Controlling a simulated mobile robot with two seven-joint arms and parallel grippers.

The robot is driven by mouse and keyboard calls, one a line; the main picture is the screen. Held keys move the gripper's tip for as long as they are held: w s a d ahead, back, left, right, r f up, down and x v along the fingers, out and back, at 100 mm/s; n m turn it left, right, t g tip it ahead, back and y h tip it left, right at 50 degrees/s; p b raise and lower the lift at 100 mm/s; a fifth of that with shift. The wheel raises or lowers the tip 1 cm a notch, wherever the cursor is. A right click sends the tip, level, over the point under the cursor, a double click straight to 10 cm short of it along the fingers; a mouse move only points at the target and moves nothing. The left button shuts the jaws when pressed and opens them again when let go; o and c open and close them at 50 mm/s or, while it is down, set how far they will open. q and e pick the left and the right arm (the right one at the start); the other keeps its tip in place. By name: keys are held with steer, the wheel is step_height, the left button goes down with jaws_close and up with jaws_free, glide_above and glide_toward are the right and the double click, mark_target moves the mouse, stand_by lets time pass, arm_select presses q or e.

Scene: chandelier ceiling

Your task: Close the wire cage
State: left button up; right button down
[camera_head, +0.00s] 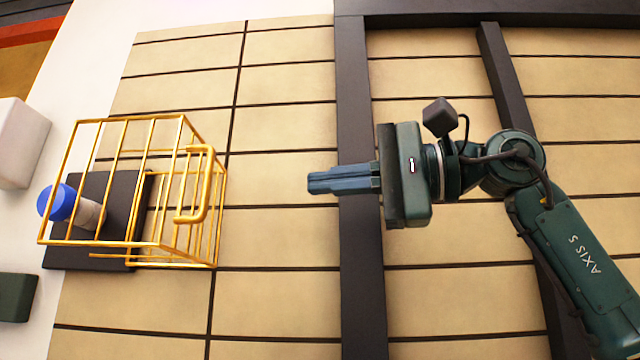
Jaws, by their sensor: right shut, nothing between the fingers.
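The wire cage (143,117) is a box of gold wire at the left, with a looped gold handle (208,185) on its right side. I cannot tell whether the handled side sits flush with the frame. A pale bottle-like object with a blue cap (60,203) shows through the wires at the cage's left. My right gripper (312,183) is shut and empty. Its fingertips point left toward the handle, with a clear gap between them. My left gripper is not in view.
A dark slab (110,188) lies under the cage's left part. A white block (18,142) is at the left edge, with a dark green shape (15,297) below it. The tan panelled surface (275,290) between cage and right gripper is clear.

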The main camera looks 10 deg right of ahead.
steer(key=w+a+p, duration=0.1)
steer(key=w+a, duration=0.1)
steer(key=a, duration=0.8)
steer(key=shift+w+a+p, duration=0.2)
steer(key=shift+a+p, duration=0.05)
steer(key=shift+p, duration=0.05)
steer(key=shift+s+f, duration=0.1)
